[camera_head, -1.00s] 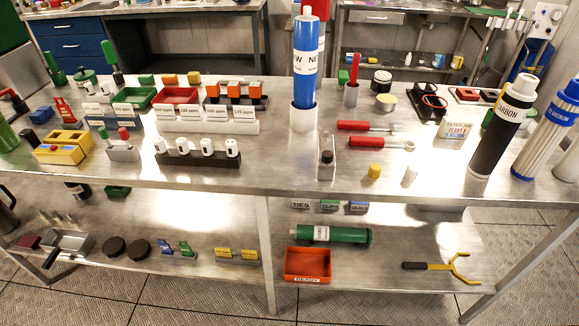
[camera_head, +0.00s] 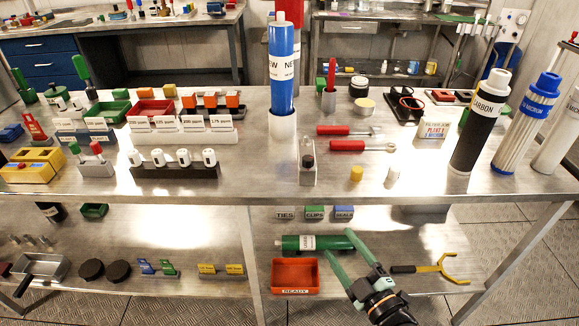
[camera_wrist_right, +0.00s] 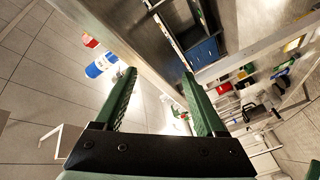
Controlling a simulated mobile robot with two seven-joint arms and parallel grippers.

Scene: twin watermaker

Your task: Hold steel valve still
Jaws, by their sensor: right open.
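A small upright steel block with a dark round knob (camera_head: 308,167) stands near the front edge of the bench, in the middle of the head view. It may be the steel valve; I cannot tell for sure. My right gripper (camera_head: 340,244) has green fingers, open and empty, in front of the lower shelf at the right end of a green cylinder. I cannot tell whether it touches the cylinder. The right wrist view shows the open fingers (camera_wrist_right: 157,75) with nothing between them. My left gripper is out of view.
A blue filter (camera_head: 281,70) stands behind the block. The green cylinder (camera_head: 290,243), an orange tray (camera_head: 272,273) and a yellow-forked tool (camera_head: 440,268) are on the lower shelf.

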